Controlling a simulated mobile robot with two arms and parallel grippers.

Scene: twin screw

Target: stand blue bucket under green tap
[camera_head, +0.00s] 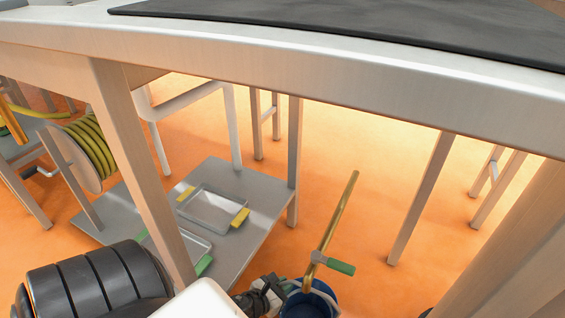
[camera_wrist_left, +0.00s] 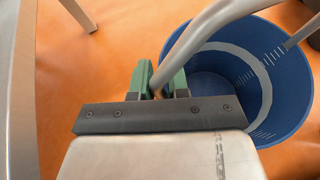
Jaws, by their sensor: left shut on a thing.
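The blue bucket (camera_head: 324,302) is partly seen at the bottom edge of the head view. It shows open side up in the left wrist view (camera_wrist_left: 235,85), over the orange floor. My left gripper (camera_head: 272,287) is beside the bucket. In the left wrist view its green fingers (camera_wrist_left: 163,82) are shut on the bucket's grey handle (camera_wrist_left: 200,33). The green tap has a brass pipe (camera_head: 338,215) and a green lever (camera_head: 341,267). In the head view the pipe's lower end overlaps the bucket's opening. I cannot tell the height between them. My right gripper is not in view.
A table frame (camera_head: 300,67) crosses the top, with its leg (camera_head: 140,160) near my left arm. A yellow hose reel (camera_head: 88,150) stands at left.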

